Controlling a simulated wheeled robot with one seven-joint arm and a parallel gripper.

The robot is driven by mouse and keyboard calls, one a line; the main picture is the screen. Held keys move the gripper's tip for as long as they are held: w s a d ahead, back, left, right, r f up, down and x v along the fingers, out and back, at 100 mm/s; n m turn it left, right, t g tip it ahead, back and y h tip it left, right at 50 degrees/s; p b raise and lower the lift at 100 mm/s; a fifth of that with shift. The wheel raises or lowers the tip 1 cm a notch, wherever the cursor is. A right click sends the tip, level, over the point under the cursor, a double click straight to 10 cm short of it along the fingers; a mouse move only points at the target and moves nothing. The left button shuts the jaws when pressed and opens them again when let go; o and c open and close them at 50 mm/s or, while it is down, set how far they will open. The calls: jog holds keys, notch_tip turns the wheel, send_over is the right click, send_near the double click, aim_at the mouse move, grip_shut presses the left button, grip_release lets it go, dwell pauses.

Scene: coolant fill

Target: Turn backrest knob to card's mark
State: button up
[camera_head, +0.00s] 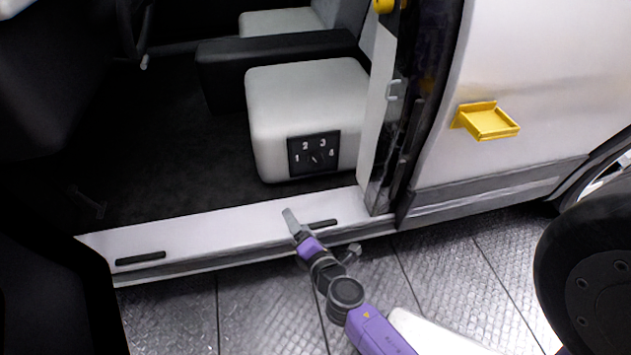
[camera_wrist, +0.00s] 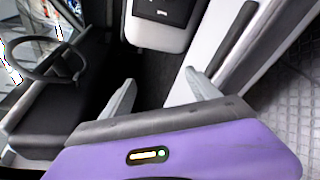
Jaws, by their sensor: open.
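The backrest knob (camera_head: 318,158) is a small dark dial on a black panel (camera_head: 293,143) with white numbers 1 to 4, on the front of a light grey seat (camera_head: 307,92). Its pointer is too small to read surely. In the wrist view the panel (camera_wrist: 158,10) shows partly at the top edge. My gripper (camera_head: 291,215) is over the white door sill, below and in front of the panel, apart from it. In the wrist view its two fingers (camera_wrist: 162,92) are spread with nothing between them. I cannot make out a card with a mark.
A white sill (camera_head: 210,232) with black strips runs along the van's doorway. The door pillar (camera_head: 377,120) stands right of the seat. A yellow tray (camera_head: 488,122) sticks out from the van's side. A steering wheel (camera_wrist: 45,55) shows in the wrist view.

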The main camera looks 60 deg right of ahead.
aim_at(316, 163)
jog(key=w+d+f+n+h+b, duration=0.1)
jog(key=d, duration=0.2)
jog(key=w+d+f+n+b, duration=0.1)
jog(key=d+f+b, duration=0.1)
jog(key=d, duration=0.1)
jog(key=d+f+h+b, duration=0.1)
jog(key=d, duration=0.2)
jog(key=shift+w+d+f+n+g+h, duration=0.3)
jog(key=shift+w+d+f+n+g, duration=0.05)
jog(key=shift+w+n+g, duration=0.05)
jog(key=d+n+h+b, duration=0.1)
jog(key=d, duration=0.2)
jog(key=d+n+h+b, duration=0.1)
jog(key=d+b, duration=0.1)
jog(key=d, duration=0.1)
jog(key=w+d+n+b, duration=0.1)
jog(key=d, duration=0.2)
jog(key=shift+d+f+g+h, duration=0.15)
jog(key=shift+d+g+h, duration=0.2)
jog(key=shift+g+h, duration=0.05)
jog(key=shift+w+d+n, duration=0.1)
jog(key=shift+d+n, duration=0.2)
jog(key=shift+d, duration=0.05)
jog(key=b+x, duration=0.1)
jog(key=x, duration=0.6)
jog(key=shift+w+d, duration=0.15)
jog(key=c, duration=1.4)
